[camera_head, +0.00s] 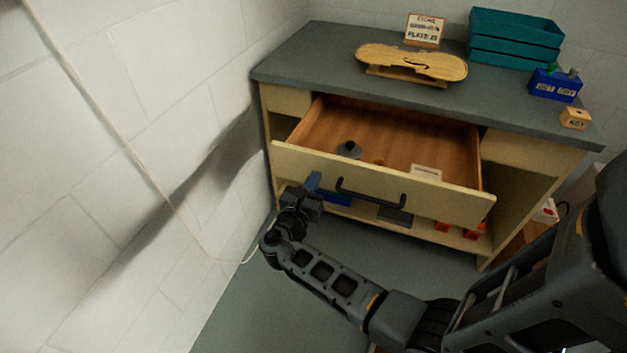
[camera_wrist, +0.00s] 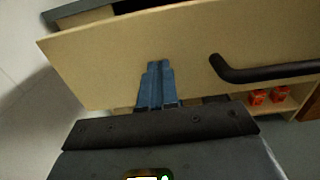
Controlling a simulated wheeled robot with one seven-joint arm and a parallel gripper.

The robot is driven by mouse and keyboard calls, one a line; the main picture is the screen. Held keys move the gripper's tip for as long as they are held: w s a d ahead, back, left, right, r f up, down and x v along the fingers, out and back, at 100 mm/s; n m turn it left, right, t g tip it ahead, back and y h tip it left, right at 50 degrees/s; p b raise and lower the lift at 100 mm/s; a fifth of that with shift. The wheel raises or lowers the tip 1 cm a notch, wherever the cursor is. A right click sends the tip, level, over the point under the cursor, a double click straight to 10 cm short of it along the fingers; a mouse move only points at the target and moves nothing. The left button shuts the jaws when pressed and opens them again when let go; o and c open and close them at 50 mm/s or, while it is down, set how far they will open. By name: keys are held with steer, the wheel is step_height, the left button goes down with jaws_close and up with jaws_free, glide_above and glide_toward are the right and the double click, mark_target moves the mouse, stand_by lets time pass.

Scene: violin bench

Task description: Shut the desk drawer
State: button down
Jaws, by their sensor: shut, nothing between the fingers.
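The desk drawer (camera_head: 378,182) is pulled well out of the desk, with its pale wooden front facing me and a dark bar handle (camera_head: 370,193) across it. In the wrist view the drawer front (camera_wrist: 120,60) fills much of the picture, with the handle (camera_wrist: 262,70) to the right. My gripper (camera_head: 313,180) is at the left part of the drawer front, left of the handle. Its blue fingers (camera_wrist: 157,75) are shut with nothing between them and point at the front panel. I cannot tell whether the fingertips touch the panel.
Inside the drawer lie a dark round object (camera_head: 349,149) and a pale block (camera_head: 427,172). The desk top (camera_head: 330,62) carries a violin body (camera_head: 412,62), teal trays (camera_head: 514,40) and a blue box (camera_head: 555,86). A white wall (camera_head: 150,120) stands close on the left. Red items (camera_head: 474,231) sit on the lower shelf.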

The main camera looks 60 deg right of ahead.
mark_target(345, 130)
stand_by(0.3)
steer(key=d+b, duration=0.4)
steer(key=d, duration=0.5)
steer(key=w+d+b, duration=0.1)
steer(key=d+b, duration=0.2)
steer(key=d, duration=0.7)
steer(key=w+d+b, duration=0.1)
steer(key=d+b, duration=0.3)
steer(key=d, duration=0.5)
steer(key=shift+w+d+f+b, duration=0.1)
steer(key=shift+d+b, duration=0.25)
steer(key=shift+d, duration=0.3)
steer(key=shift+d+r, duration=0.15)
steer(key=shift+r, duration=0.15)
